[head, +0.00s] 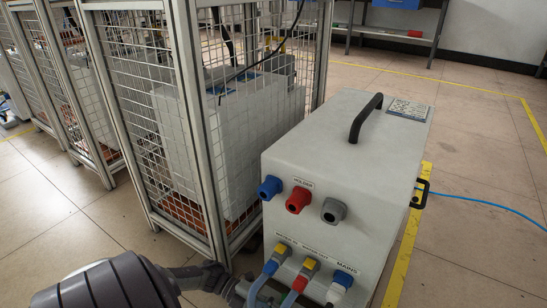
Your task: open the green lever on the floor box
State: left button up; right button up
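The floor box is a pale grey box (345,150) with a black carrying handle (366,118) on top, standing on the floor right of centre. Its front has a blue, a red and a grey round port. Below them are hose couplings (305,272) with yellow and blue tabs, cut by the bottom edge. I cannot make out a green lever. My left gripper (229,284), dark grey, comes in from the lower left and is close to the box's lower left front, beside the blue hose. Whether it touches anything, and its finger opening, are unclear. My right gripper is not in view.
A metal-framed mesh cage (200,120) stands close to the box's left, with a white cabinet inside. A blue cable (490,204) runs along the floor from the box's right side. Tiled floor to the right is open, marked with yellow lines. A shelf (390,36) stands behind.

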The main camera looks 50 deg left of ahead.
pick_arm(q)
jog(key=v, duration=0.7)
jog(key=shift+a, duration=0.25)
jog(key=shift+s, duration=0.1)
dwell(0.4)
